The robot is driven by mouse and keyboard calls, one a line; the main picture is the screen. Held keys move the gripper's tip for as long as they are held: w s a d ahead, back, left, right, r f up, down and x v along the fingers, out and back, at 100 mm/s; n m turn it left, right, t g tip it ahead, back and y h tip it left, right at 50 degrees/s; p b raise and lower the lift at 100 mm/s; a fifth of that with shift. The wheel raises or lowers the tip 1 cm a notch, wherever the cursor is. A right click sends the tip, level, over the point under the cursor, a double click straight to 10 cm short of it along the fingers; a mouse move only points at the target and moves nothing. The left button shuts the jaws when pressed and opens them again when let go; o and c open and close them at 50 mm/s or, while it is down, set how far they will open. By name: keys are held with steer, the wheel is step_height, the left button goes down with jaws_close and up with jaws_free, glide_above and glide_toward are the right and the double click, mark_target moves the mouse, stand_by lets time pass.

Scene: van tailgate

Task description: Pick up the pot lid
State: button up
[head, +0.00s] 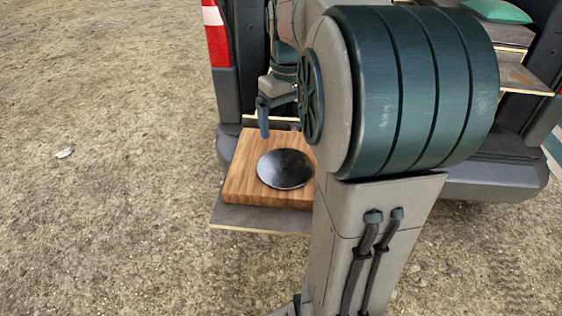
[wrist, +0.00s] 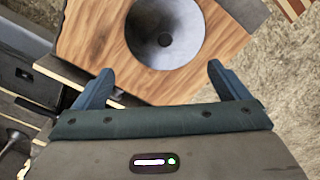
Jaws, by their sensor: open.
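The pot lid (head: 285,169) is a dark grey, shallow disc lying on a wooden board (head: 240,176). In the wrist view the lid (wrist: 185,20) shows a dark round spot at its middle and is cut off by the top edge. The board (wrist: 90,40) shows around it. My gripper (head: 264,118) is above the back of the board in the head view, apart from the lid. In the wrist view my gripper (wrist: 157,84) has its two fingers spread wide, with nothing between them. My arm hides the right end of the board in the head view.
The board rests on a thin grey shelf (head: 250,219) at the back of the van. A red and white tail light (head: 216,35) and the van's side stand behind it. Shelves and a green item (head: 497,11) are at the upper right. Open gravel ground (head: 110,200) lies to the left.

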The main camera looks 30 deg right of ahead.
glide_above(286, 158)
steer(key=w, duration=0.1)
steer(key=f, duration=0.3)
steer(key=d+f, duration=0.1)
steer(key=f, duration=0.1)
steer(key=shift+w+f, duration=0.1)
steer(key=shift+f, duration=0.1)
steer(key=f, duration=0.3)
steer(key=s+a+f, duration=0.1)
steer(key=shift+f+p, duration=0.3)
steer(key=shift+w+d+f, duration=0.1)
steer(key=shift+f, duration=0.3)
steer(key=shift+f, duration=0.1)
jaws_close()
